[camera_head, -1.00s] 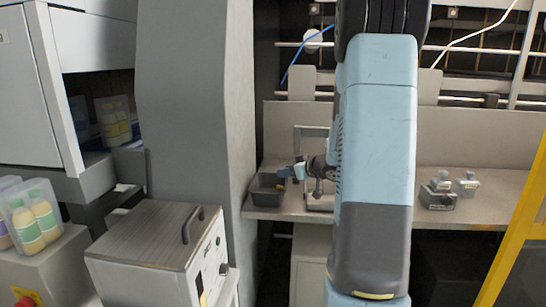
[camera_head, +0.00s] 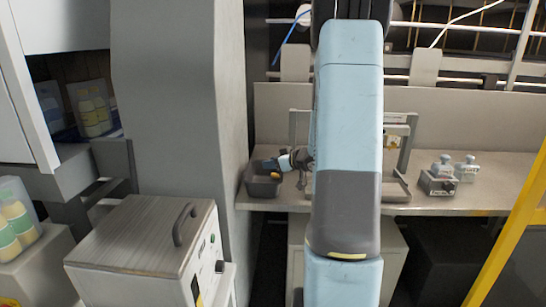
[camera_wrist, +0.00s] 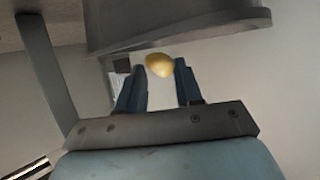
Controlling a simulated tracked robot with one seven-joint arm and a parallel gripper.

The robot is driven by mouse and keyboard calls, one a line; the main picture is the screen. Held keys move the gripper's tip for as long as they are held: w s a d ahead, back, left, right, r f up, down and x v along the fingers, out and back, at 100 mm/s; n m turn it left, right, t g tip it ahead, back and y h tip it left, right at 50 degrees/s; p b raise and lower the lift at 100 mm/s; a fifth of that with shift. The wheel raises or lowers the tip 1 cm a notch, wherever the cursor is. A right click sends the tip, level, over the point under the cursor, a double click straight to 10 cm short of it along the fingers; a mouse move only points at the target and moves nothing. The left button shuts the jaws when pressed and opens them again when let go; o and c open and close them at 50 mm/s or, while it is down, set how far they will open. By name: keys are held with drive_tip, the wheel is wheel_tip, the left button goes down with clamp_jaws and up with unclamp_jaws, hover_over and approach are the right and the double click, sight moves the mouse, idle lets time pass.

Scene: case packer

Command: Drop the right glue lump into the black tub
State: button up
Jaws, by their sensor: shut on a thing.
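The black tub (camera_head: 263,188) stands at the left end of the grey bench, beside the grey column. My gripper (camera_head: 271,168) reaches in from the right and is over the tub's back part in the head view. It is shut on a yellow-orange glue lump (camera_head: 275,176), which shows against the tub. In the wrist view the lump (camera_wrist: 159,65) sits between the two blue fingertips of my gripper (camera_wrist: 160,70). A dark grey edge, perhaps the tub's, lies just beyond it there. My arm hides part of the bench; no other lump can be made out.
A metal frame (camera_head: 404,150) stands on the bench (camera_head: 500,194) behind my arm. A small grey holder with bottles (camera_head: 438,183) is to the right. The grey column (camera_head: 180,110) rises close left of the tub. A yellow post (camera_head: 512,235) is at far right.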

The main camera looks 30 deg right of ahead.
drive_tip(key=shift+f, duration=0.6)
drive_tip(key=shift+s, duration=0.1)
drive_tip(key=o, duration=1.1)
drive_tip(key=v, duration=1.3)
drive_tip(key=shift+s+d+r, duration=0.1)
drive_tip(key=shift+s, duration=0.25)
